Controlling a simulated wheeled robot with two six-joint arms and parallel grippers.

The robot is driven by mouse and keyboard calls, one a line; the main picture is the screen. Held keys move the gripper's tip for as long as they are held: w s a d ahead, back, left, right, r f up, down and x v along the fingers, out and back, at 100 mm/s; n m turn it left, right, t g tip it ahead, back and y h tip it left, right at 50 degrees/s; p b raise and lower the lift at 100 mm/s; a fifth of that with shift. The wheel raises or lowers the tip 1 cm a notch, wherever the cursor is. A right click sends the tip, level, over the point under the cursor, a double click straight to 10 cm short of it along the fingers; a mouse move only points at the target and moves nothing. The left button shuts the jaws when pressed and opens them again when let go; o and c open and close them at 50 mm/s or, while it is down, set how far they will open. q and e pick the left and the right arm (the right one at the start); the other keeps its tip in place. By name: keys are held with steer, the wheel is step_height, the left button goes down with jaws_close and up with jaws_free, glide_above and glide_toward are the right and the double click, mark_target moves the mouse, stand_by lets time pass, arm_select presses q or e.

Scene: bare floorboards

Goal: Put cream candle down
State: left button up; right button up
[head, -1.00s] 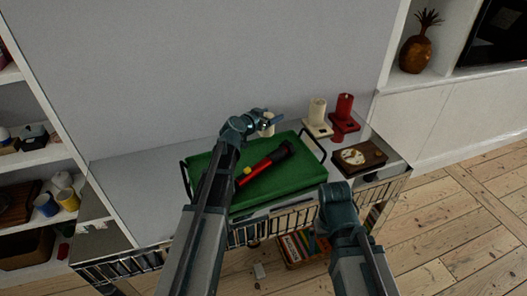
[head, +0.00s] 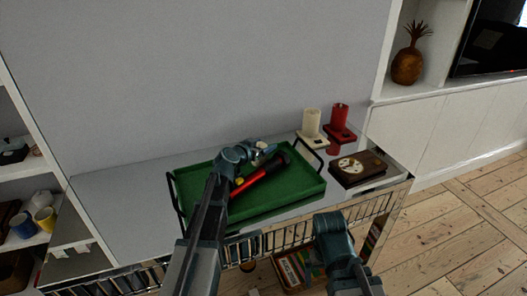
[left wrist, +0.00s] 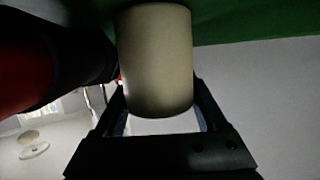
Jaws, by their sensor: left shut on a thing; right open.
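The cream candle (left wrist: 157,62) fills the middle of the left wrist view as a plain cylinder. My left gripper (head: 260,154) is shut on it, low over the green tray (head: 290,197), beside the red and black flashlight (head: 262,176). In the head view the gripper hides most of the candle. In the left wrist view the flashlight (left wrist: 50,60) is close on the left. Whether the candle touches the tray I cannot tell. My right gripper (head: 332,226) is open and empty in front of the tray; its fingertips are hard to make out.
A cream candle in a holder (head: 311,123) and a red candle in a holder (head: 340,121) stand behind the tray's right end. A dark wooden box (head: 358,168) is right of the tray. The tabletop (head: 115,192) is bare at left.

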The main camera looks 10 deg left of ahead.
arm_select(q)
steer(key=shift+f, duration=0.15)
steer(key=o, duration=1.5)
steer(key=shift+r, duration=0.3)
steer(key=p+v, duration=0.2)
steer(key=v, duration=0.5)
steer(key=shift+s+p, duration=0.3)
steer(key=shift+s, duration=0.05)
